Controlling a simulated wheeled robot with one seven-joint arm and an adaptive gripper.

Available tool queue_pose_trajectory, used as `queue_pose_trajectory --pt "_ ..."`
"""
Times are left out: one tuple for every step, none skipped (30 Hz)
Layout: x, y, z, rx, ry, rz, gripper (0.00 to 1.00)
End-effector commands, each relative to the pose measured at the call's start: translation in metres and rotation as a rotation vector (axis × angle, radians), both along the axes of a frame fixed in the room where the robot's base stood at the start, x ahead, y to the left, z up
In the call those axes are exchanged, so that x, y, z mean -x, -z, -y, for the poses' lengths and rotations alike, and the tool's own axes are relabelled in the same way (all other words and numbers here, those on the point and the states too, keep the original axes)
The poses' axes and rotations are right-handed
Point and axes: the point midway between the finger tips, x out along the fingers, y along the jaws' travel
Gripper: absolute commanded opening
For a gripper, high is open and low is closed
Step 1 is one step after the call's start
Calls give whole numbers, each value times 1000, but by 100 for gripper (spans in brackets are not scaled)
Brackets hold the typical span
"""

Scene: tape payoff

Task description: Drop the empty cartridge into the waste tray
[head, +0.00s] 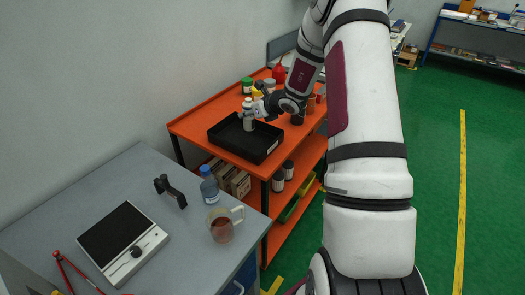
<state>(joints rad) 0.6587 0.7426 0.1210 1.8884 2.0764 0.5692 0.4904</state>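The cartridge (247,118), a small pale upright cylinder with a darker band, is over the black waste tray (268,151) on top of the orange cart. My gripper (253,110) reaches in from the right and its fingers appear shut on the cartridge. The cartridge's lower end shows against the inside of the tray; whether it touches the tray floor I cannot tell. The far finger is hidden.
The orange cart (199,125) also bears a green-lidded jar (247,86), a red bottle (279,72) and other containers behind my gripper. A grey bench (60,215) at the left holds a hotplate (122,240), a blue-capped bottle (209,187) and a jug (222,228).

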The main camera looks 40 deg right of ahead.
Motion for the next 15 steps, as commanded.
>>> queue_pose_trajectory --pt "0 -1 0 0 0 1 1" --pt "0 -1 0 0 0 1 37" --pt "0 -1 0 0 0 1 46" --pt "0 -1 0 0 0 1 53" --pt "0 -1 0 0 0 1 58" --pt "0 -1 0 0 0 1 58" --pt "0 0 0 0 0 1 58" --pt "0 0 0 0 0 1 58" --pt "0 0 0 0 0 0 58" --pt "0 0 0 0 0 0 58" --pt "0 0 0 0 0 0 58" --pt "0 0 0 0 0 -1 58" --pt "0 0 0 0 0 -1 58" --pt "1 0 0 0 0 -1 58" --pt "1 -1 0 0 0 -1 58"
